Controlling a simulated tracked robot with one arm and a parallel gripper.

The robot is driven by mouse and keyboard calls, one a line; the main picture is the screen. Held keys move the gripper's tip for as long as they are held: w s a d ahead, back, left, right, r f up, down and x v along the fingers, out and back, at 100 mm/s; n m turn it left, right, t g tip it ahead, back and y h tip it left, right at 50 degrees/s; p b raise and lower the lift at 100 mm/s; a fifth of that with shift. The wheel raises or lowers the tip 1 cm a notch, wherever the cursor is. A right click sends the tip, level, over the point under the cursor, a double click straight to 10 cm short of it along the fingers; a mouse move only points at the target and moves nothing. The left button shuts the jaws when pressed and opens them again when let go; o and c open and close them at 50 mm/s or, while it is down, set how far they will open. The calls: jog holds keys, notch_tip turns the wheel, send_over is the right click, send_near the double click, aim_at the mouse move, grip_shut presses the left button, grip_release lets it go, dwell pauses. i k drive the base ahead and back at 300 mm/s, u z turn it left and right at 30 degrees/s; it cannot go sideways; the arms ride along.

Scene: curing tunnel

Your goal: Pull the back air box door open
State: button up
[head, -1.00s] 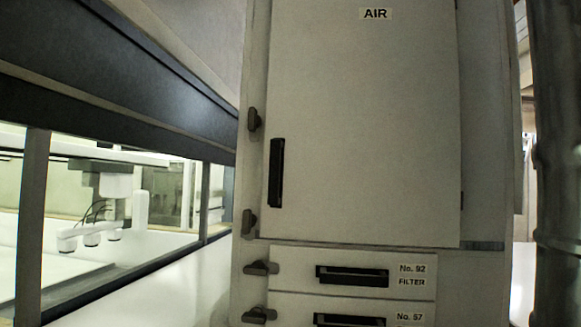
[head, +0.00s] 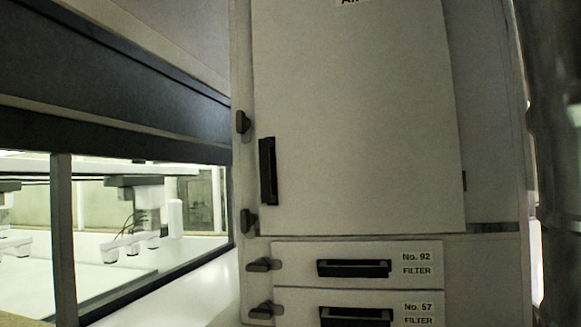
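The air box door (head: 360,120) is a tall pale panel in the middle of the head view. It looks shut. Its label at the top is partly cut off by the frame edge. A black vertical handle (head: 267,171) is on the door's left side, low down. Two dark latches, an upper one (head: 243,122) and a lower one (head: 249,221), sit on the frame left of the door. My gripper is not in view, so its place relative to the handle does not show.
Below the door are two filter drawers, No. 92 (head: 420,258) and No. 57 (head: 430,308), with black handles and dark latches at left. A windowed tunnel with a dark beam (head: 110,75) runs along the left. A dark blurred upright shape (head: 558,160) stands close at right.

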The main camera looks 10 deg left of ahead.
aim_at(357, 126)
jog(key=z, duration=0.05)
jog(key=i, duration=1)
jog(key=u, duration=0.05)
